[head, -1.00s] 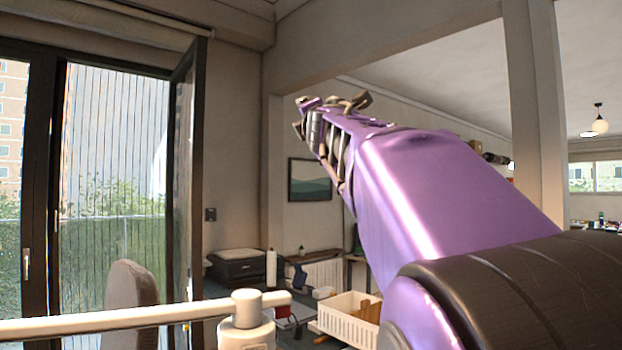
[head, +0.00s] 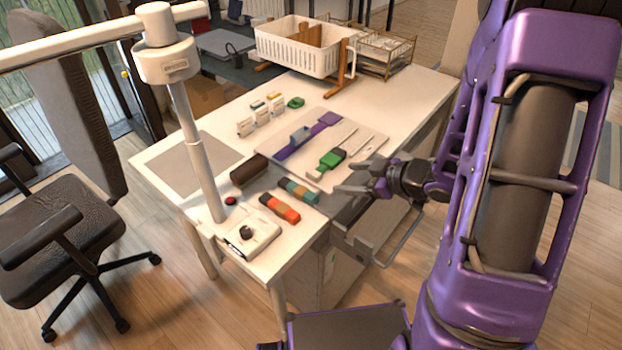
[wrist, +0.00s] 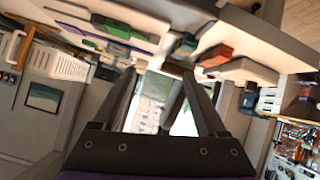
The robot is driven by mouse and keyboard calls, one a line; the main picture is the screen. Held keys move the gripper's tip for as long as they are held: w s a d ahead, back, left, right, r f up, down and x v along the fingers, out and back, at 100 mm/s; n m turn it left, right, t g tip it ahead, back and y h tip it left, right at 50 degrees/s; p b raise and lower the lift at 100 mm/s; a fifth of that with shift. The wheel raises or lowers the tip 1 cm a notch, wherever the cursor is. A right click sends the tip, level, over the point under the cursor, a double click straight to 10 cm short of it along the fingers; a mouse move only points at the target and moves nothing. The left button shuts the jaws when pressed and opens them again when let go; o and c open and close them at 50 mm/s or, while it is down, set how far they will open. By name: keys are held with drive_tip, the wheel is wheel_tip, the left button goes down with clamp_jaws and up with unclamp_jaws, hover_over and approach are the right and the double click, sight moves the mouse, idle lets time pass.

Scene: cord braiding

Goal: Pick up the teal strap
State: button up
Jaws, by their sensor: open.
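The teal strap (head: 299,191) is a short, banded teal and brown piece lying near the front edge of the white table in the head view. It shows small and dark teal near the top of the wrist view (wrist: 185,45). My gripper (head: 357,178) is open and empty, to the right of the strap and apart from it, by the table's front edge. Its fingers point toward the table.
An orange-red strap (head: 280,208) lies in front of the teal one, and a dark brown roll (head: 249,169) behind-left. Light boards hold a purple strap (head: 290,150) and a green piece (head: 331,159). A white lamp post (head: 196,150) and white basket (head: 298,47) stand up.

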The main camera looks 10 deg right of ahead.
drive_tip(key=s+m+y, duration=0.1)
drive_tip(key=s+m, duration=0.1)
drive_tip(key=s, duration=0.2)
drive_tip(key=b, duration=0.2)
approach(298, 188)
drive_tip(key=shift+m, duration=0.3)
drive_tip(key=x, duration=0.4)
drive_tip(key=shift+f, duration=0.35)
drive_tip(key=shift+r+b+x, duration=0.15)
drive_tip(key=shift+b+x, duration=0.1)
drive_tip(key=shift+x, duration=1.25)
drive_tip(key=shift+r+b+x, duration=0.15)
drive_tip(key=shift+b+x, duration=0.1)
drive_tip(key=shift+x, duration=1.2)
drive_tip(key=shift+w+a, duration=0.1)
drive_tip(key=shift+w, duration=0.05)
drive_tip(key=shift+c, duration=0.3)
clamp_jaws()
